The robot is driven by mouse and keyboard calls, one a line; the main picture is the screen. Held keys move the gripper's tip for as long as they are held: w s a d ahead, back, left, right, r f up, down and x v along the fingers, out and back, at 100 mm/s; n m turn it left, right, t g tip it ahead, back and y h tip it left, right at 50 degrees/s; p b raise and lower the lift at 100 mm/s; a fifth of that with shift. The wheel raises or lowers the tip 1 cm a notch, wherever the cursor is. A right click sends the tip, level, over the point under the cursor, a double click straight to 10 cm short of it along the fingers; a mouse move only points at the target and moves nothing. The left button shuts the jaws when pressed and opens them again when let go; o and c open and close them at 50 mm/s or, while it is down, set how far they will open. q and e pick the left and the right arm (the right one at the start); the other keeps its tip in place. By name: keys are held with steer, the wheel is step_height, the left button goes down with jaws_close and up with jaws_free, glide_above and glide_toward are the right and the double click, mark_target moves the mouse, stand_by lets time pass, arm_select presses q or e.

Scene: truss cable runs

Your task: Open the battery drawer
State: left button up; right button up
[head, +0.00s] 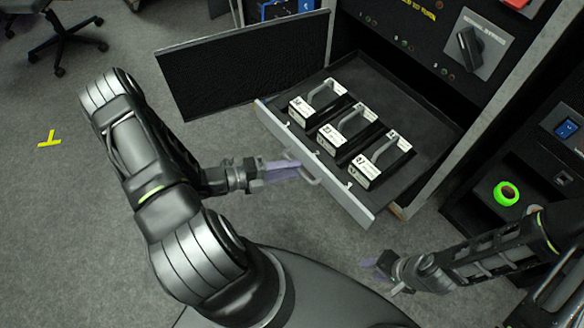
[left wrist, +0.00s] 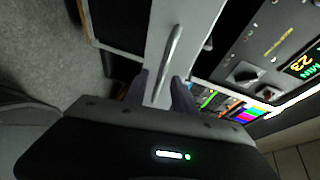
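The battery drawer (head: 345,194) stands pulled out of the dark cabinet, with a light grey front panel. Three black battery packs with white labels and grey handles (head: 379,160) stand in a row inside. The drawer's bar handle (head: 311,178) is on the front panel and shows as a long grey bar in the left wrist view (left wrist: 170,56). My left gripper (head: 292,169) is at this handle. Its fingers (left wrist: 161,84) lie on both sides of the bar, with gaps visible. My right gripper (head: 381,267) is low at the right, away from the drawer, its fingers seemingly apart and empty.
A black panel (head: 240,62) stands open left of the drawer. A rotary switch (head: 470,47) is on the cabinet face above.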

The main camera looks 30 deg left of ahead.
arm_select(q)
steer(key=v, duration=0.7)
stand_by(0.5)
